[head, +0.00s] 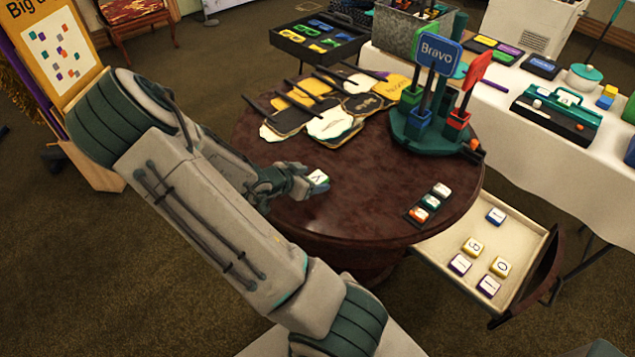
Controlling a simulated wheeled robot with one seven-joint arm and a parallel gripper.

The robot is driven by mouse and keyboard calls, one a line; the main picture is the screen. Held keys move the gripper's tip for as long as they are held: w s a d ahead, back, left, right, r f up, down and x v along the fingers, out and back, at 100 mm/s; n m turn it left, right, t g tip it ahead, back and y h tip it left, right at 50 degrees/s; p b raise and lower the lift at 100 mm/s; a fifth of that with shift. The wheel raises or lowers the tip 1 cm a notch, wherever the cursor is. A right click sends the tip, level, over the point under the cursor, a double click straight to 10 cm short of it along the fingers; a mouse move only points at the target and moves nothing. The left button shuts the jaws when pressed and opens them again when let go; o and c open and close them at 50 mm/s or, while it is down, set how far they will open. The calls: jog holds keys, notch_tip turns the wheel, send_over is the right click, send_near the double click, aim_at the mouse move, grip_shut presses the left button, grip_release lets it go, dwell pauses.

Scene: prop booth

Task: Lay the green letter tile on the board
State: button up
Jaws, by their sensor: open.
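A white-topped letter tile with green sides (318,177) is on the left part of the round dark table, right at the tip of my gripper (304,183). My gripper is open and reaches in from the left, low over the table. Whether its fingers touch the tile is too small to tell. A small dark board (412,212) lies near the table's right front edge and bears tiles in a row, one white-topped with green sides and one with orange. A large upright board with coloured squares (58,50) stands at the far left.
An open drawer (445,248) at the right front holds several letter tiles. Paddles (325,122) lie at the back of the round table (370,180). A green stand with signs (425,140) rises beside them. A white-clothed table (500,110) stands behind.

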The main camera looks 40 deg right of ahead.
jog(key=shift+d+f, duration=0.35)
jog(key=shift+d, duration=0.15)
jog(key=c, duration=1.1)
jog(key=shift+r, duration=0.1)
